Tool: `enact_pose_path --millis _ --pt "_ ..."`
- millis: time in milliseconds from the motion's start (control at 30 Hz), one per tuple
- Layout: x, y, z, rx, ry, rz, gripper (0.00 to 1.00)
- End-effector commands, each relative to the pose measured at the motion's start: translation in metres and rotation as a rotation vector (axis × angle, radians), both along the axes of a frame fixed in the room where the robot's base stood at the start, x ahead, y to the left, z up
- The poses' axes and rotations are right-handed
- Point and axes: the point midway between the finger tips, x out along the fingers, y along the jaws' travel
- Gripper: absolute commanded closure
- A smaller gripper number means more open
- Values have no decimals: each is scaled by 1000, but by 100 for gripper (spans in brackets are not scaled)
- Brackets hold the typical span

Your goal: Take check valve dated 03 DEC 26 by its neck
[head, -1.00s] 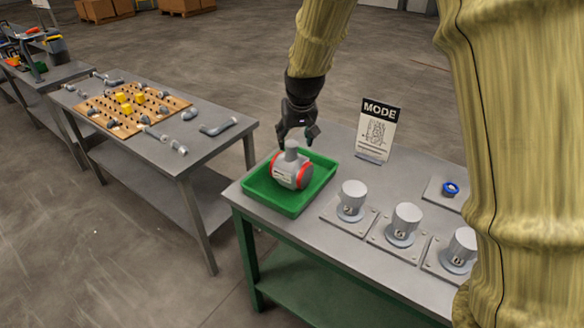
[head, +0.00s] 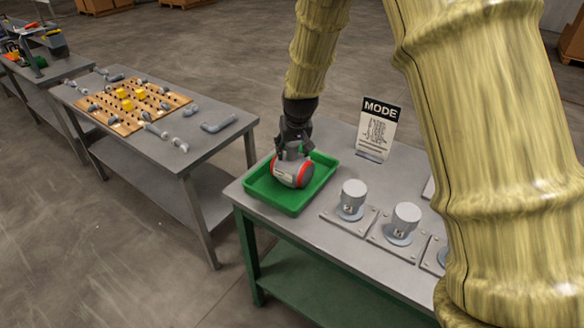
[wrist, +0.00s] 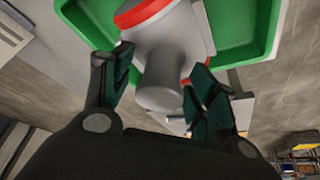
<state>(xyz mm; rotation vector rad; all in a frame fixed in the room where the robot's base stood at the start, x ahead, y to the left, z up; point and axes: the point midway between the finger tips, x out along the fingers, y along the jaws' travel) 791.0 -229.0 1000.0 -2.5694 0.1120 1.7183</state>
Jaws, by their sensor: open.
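The check valve (head: 291,174) is a grey body with red bands at its ends and a pale label on its side. It lies in the green tray (head: 262,193) on the near table. The label's date is too small to read. In the wrist view the valve's neck (wrist: 161,82) stands between the fingers of my gripper (wrist: 160,90). The fingers are open, one on each side of the neck, with a visible gap. In the head view my gripper (head: 292,150) is over the valve and hides most of the neck.
To the right of the tray are grey capped flanges (head: 352,199) on plates. A MODE sign (head: 377,130) stands behind them. Another table (head: 205,140) at the left holds a wooden pegboard (head: 128,104) and loose pipe fittings. The tray's rim surrounds the valve.

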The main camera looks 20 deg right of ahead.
Motion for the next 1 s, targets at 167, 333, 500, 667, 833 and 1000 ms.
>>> enact_pose_path --millis 167,333,500,667,833,1000 --pt "0 0 0 0 0 0 47" --pt "0 0 0 0 0 0 78" --pt "0 0 1 0 -1 0 91" --pt "0 0 1 0 -1 0 91" --pt "1 0 8 0 -2 0 91" --pt "1 0 28 0 -5 0 91"
